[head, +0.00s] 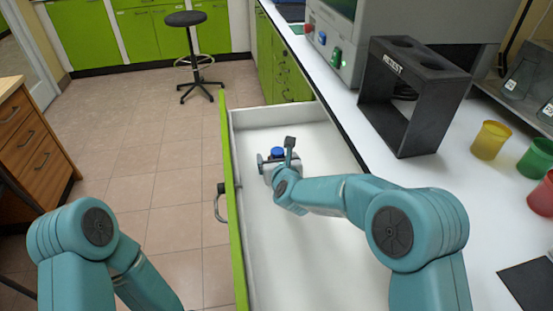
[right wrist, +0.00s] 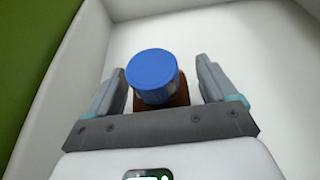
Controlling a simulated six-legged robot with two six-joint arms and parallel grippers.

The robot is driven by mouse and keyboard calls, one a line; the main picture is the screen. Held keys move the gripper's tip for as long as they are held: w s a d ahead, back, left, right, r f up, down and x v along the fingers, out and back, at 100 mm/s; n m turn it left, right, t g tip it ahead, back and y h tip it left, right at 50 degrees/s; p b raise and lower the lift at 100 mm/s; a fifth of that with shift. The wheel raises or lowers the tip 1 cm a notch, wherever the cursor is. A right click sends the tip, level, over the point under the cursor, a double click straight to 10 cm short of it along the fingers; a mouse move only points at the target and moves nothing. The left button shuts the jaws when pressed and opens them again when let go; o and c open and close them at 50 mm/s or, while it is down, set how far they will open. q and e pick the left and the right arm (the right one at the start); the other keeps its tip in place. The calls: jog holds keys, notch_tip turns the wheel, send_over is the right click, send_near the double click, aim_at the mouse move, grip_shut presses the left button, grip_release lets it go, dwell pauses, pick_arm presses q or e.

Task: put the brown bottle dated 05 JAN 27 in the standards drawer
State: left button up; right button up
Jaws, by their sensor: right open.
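A brown bottle with a blue cap (right wrist: 153,76) stands inside the open drawer. In the head view only its blue cap (head: 277,152) shows clearly. Its date label is hidden. My right gripper (head: 275,158) is open, with one finger on each side of the bottle; the right wrist view shows a gap beside each finger. The drawer (head: 290,255) is white inside with a green front, pulled out from under the counter. My left arm shows at the lower left of the head view, but its gripper is out of view.
A black rack (head: 412,100) stands on the white counter to the right, in front of a grey instrument (head: 385,22). Yellow (head: 490,140), green (head: 536,160) and red cups stand at the far right. A black stool (head: 187,19) stands on the floor. The drawer is otherwise empty where visible.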

jog(key=shift+r, duration=0.15)
jog(key=v, duration=1.2)
